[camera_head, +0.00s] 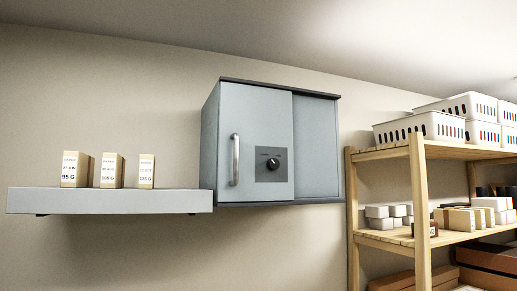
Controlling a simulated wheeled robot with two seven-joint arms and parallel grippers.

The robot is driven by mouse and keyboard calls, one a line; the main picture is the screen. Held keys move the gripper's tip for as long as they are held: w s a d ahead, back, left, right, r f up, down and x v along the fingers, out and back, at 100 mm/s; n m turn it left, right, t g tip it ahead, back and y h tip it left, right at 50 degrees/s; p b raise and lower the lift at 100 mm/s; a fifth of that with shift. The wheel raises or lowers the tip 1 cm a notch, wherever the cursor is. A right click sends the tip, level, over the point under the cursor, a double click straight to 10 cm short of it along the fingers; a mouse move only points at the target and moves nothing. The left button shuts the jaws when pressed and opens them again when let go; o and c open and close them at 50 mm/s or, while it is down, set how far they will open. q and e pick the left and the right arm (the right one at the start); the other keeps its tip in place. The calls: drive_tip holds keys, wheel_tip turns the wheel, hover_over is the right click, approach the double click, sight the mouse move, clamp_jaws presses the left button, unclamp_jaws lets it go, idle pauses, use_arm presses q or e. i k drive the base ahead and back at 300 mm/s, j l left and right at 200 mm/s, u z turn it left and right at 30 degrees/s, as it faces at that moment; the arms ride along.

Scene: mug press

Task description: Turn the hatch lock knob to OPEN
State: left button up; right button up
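The lock knob (273,163) is a small round dark knob with a light pointer mark. It sits on a dark square plate (262,174) on the grey-blue hatch door (262,115). Small pale lettering shows above the knob but is too small to read. Neither of my grippers is in view.
Left of the cabinet, a grey wall shelf (110,201) holds three tan boxes with weight labels (108,171). At right, a wooden rack (420,200) holds white baskets (420,126) and small boxes. The space before the cabinet is clear.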

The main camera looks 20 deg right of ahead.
sight(273, 164)
drive_tip(key=z, duration=0.95)
